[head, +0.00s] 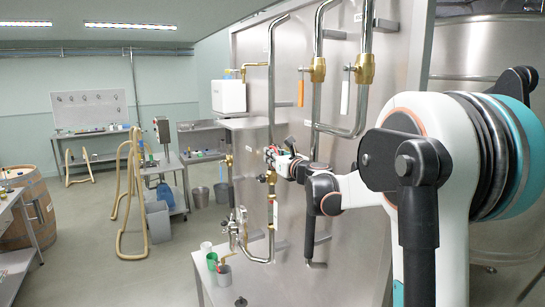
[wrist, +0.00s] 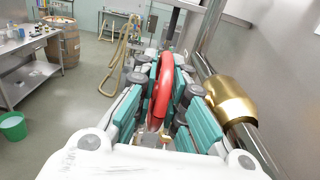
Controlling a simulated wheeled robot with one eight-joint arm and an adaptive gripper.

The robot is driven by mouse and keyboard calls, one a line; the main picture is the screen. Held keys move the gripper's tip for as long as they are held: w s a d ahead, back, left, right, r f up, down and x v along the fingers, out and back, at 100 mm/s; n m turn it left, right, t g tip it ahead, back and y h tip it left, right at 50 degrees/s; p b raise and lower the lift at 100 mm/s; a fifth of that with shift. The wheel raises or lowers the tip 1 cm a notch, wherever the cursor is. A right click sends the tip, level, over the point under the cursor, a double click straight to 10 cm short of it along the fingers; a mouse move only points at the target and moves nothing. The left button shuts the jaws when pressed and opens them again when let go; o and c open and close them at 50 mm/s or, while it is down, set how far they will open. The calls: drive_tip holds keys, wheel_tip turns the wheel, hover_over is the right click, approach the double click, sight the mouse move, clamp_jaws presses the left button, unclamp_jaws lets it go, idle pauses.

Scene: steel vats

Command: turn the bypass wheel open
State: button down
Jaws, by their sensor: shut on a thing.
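The red wheel (wrist: 163,90) stands edge-on between the teal-padded fingers of my gripper (wrist: 162,72) in the wrist view. The fingers lie along both sides of its rim, shut on it. Much of the wheel is hidden by the fingers. In the head view my gripper (head: 278,158) is at the pipework in front of the steel panel, at the end of my outstretched arm. Only specks of red show there, so the wheel's turn angle cannot be told.
A thick brass fitting (wrist: 231,100) on a pipe sits close to the right of my gripper. The steel panel (head: 350,200) carries pipes and valves with an orange handle (head: 300,93) and a white handle (head: 345,97). A low bench (head: 217,285) holds cups. Open floor lies left.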

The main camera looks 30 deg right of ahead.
drive_tip(key=shift+r+g, duration=0.1)
drive_tip(key=shift+g, duration=0.3)
drive_tip(key=shift+w+g+p, duration=0.1)
drive_tip(key=shift+g+p, duration=0.95)
drive_tip(key=shift+g, duration=0.35)
drive_tip(key=shift+f+g+p, duration=0.2)
drive_tip(key=shift+g+p, duration=0.7)
drive_tip(key=shift+g, duration=1.1)
drive_tip(key=c, duration=1.6)
unclamp_jaws()
drive_tip(key=shift+f, duration=0.1)
drive_tip(key=shift+c, duration=0.2)
